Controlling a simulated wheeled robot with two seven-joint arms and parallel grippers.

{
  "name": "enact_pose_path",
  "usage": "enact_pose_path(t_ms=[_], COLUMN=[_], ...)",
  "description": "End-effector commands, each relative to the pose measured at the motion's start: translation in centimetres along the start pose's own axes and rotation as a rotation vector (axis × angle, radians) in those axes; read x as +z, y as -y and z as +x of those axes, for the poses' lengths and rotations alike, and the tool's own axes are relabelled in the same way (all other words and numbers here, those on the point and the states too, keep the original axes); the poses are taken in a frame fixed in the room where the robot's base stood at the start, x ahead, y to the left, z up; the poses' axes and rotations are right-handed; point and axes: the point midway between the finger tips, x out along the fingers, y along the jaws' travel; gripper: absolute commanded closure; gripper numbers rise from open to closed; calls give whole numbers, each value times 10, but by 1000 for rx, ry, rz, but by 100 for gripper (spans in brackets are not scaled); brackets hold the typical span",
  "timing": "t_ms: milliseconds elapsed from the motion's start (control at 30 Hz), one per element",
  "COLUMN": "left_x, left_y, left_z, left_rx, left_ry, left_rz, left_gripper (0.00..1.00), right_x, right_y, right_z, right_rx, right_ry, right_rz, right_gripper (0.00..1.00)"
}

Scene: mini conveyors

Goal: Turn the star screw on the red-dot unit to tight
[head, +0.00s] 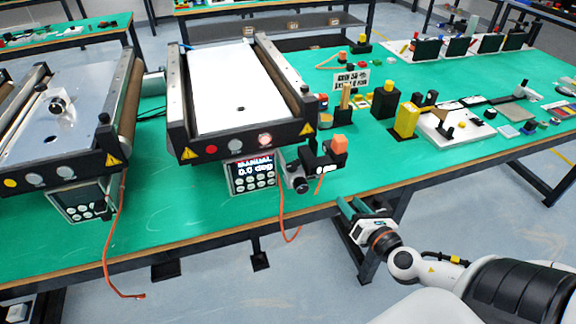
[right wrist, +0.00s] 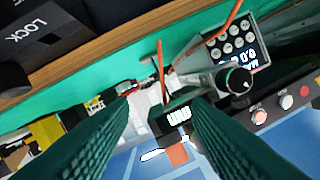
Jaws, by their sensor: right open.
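The red-dot unit is the middle mini conveyor (head: 185,128), with a white belt and a red dot (head: 211,149) on its black front panel. The dot also shows in the right wrist view (right wrist: 304,90). A dark round knob, apparently the star screw (head: 300,186), sticks out low at the unit's front right, beside the keypad box (head: 250,187). In the right wrist view the knob (right wrist: 238,80) is right of my fingers. My right gripper (head: 362,207) is open and empty, off the table's front edge, right of the knob and apart from it. My left gripper is out of view.
A black bracket with an orange block (head: 338,145) stands just right of the knob. Orange cables (head: 283,215) hang over the table edge. Another conveyor with a yellow dot (head: 10,183) stands at left. A yellow block (head: 406,120) and small parts lie at right.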

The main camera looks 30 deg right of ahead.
Motion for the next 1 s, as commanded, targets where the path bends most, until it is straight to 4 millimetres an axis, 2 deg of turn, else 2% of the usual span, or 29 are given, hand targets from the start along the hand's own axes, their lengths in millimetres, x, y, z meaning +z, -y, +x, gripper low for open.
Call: enact_pose_path(t_ms=[100, 200, 267, 533, 1000], left_x=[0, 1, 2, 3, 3], left_y=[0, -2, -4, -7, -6], left_z=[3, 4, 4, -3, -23], left_rx=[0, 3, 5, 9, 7], left_ry=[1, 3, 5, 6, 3], left_rz=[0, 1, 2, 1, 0], left_gripper=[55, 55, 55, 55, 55], right_x=[-20, -29, -32, -36, -36], right_y=[43, 70, 79, 89, 108], right_z=[-3, -8, -10, 3, 60], right_rx=[-166, -266, -298, -315, -312], right_ry=[-23, -45, -55, -65, -66], right_rz=[-244, -391, -442, -470, -465], right_gripper=[56, 56, 56, 56, 56])
